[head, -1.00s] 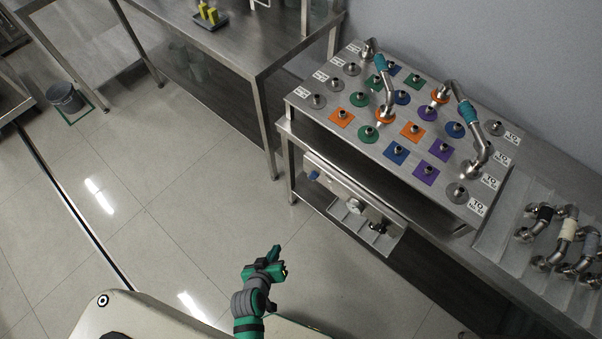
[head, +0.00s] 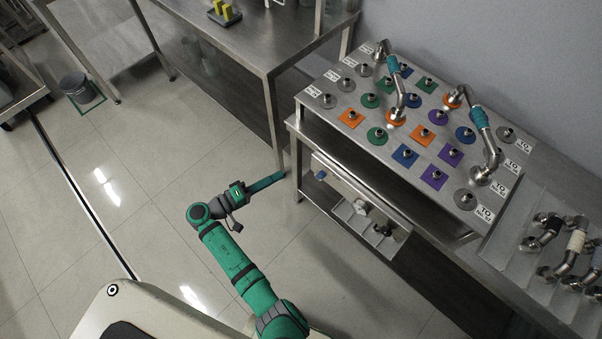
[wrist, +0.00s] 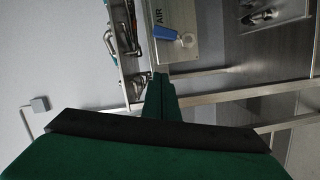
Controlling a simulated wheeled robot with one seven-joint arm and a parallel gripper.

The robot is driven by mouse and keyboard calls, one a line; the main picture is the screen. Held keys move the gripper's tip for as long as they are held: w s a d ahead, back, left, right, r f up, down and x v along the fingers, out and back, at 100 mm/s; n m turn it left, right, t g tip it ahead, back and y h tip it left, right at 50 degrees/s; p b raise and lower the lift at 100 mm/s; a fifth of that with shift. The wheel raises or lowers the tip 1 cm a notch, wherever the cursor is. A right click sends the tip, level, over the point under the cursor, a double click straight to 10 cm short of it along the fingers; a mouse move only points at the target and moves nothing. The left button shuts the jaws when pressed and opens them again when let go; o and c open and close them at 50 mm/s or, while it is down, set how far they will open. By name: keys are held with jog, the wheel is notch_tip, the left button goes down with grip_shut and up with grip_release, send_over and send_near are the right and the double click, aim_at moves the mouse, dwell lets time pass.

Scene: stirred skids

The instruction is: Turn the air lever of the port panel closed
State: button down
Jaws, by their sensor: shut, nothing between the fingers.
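The port panel (head: 343,188) is a grey metal plate on the front of the steel bench, below the top with the coloured ports. The air lever has a blue handle (head: 320,174) at the panel's left end. In the wrist view the blue handle (wrist: 168,33) sits by the word AIR, with a pale round pivot beside it. My gripper (head: 282,176) is shut and empty, pointing right toward the panel's left end, apart from the lever. In the wrist view my closed fingertips (wrist: 159,76) lie below the handle in the picture.
A steel bench leg (head: 296,180) stands close to my fingertips. An open tray (head: 365,225) juts out below the panel. Bent metal pipes (head: 483,125) with teal sleeves are on the bench top. The floor left of my arm is clear.

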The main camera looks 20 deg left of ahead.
aim_at(320, 175)
jog(key=x, duration=0.9)
jog(key=shift+w+d, duration=0.2)
jog(key=shift+s+d+f, duration=0.1)
jog(key=shift+d+f, duration=0.05)
jog(key=shift+d, duration=0.35)
jog(key=shift+s+d+f, duration=0.1)
jog(key=shift+d+f, duration=0.1)
jog(key=shift+d, duration=0.3)
jog(key=shift+s+d+f, duration=0.1)
jog(key=shift+s+d, duration=0.05)
jog(key=shift+d, duration=0.25)
jog(key=shift+s+d+f, duration=0.1)
jog(key=shift+s+d, duration=0.05)
jog(key=shift+d, duration=0.3)
jog(key=shift+w+d, duration=0.1)
jog(key=shift+d, duration=0.1)
